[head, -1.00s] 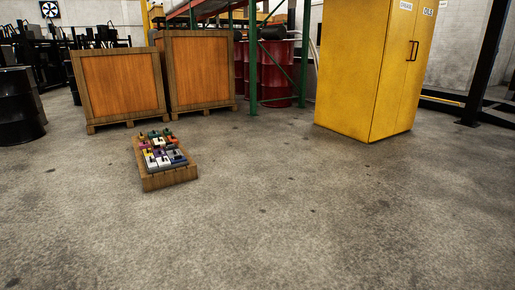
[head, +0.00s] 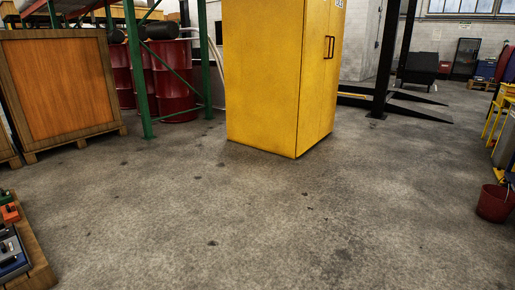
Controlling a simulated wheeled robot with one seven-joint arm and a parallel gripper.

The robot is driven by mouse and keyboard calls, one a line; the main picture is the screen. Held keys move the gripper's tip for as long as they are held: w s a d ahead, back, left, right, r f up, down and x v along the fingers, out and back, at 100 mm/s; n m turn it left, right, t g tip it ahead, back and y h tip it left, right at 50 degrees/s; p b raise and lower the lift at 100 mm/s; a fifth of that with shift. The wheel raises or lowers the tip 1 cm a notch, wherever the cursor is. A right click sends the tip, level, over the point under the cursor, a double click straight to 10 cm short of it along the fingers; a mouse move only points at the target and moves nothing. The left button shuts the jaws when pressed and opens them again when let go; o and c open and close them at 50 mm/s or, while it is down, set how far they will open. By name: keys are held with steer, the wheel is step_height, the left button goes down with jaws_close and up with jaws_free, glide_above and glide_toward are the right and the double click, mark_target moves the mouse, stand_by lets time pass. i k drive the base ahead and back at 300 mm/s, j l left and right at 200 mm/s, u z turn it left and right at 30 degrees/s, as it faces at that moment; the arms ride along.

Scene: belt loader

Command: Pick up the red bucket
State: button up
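A red bucket (head: 494,203) stands upright on the concrete floor at the right edge of the head view. Something dark shows at its top right, but I cannot tell what it is. The bucket is beside grey and yellow equipment at the right edge. My gripper does not show in the head view.
A yellow cabinet (head: 275,75) stands ahead in the middle. A wooden tray (head: 38,262) with coloured items lies at the lower left. A wooden crate (head: 62,90), green rack posts (head: 141,70) and red barrels (head: 172,80) are at the left. The middle floor is clear.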

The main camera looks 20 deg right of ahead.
mark_target(497, 203)
steer(key=i+l+z, duration=0.15)
steer(key=i+z, duration=0.75)
steer(key=i+j+z, duration=0.25)
steer(key=i+z, duration=0.2)
steer(key=i+l+z, duration=0.1)
steer(key=i+z, duration=0.25)
steer(key=i, duration=1.4)
steer(key=i+l+u, duration=0.15)
steer(key=i+l, duration=0.25)
steer(key=i, duration=0.25)
steer(key=i+l+u, duration=0.2)
steer(key=i+l, duration=0.3)
steer(key=i, duration=0.1)
